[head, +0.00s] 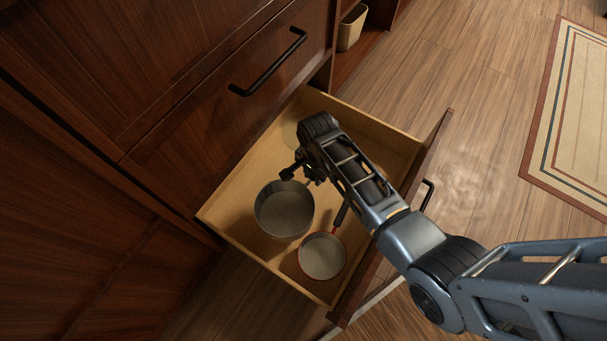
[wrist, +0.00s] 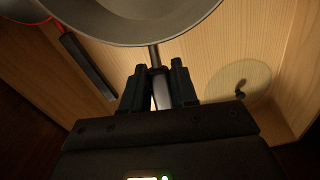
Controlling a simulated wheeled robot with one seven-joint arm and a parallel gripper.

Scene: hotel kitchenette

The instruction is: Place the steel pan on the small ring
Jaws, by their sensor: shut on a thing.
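The steel pan (head: 284,208) is in an open wooden drawer in the head view, a deep grey round pan. In the wrist view, its wide bowl (wrist: 130,22) fills the top, partly cut off by the frame. My gripper (head: 308,176) is at the pan's far side, reaching down into the drawer. In the wrist view, my gripper (wrist: 158,80) is shut on the pan's thin steel handle, with a finger on each side. I cannot tell whether the pan touches the drawer floor. The small ring is not in view.
A red-rimmed pan (head: 322,257) with a black handle lies close beside the steel pan. A pale, see-through round thing, perhaps a lid (wrist: 241,84), lies in the drawer right of my fingers. Drawer walls (head: 375,125) surround them. A closed drawer with a black handle (head: 268,62) is above.

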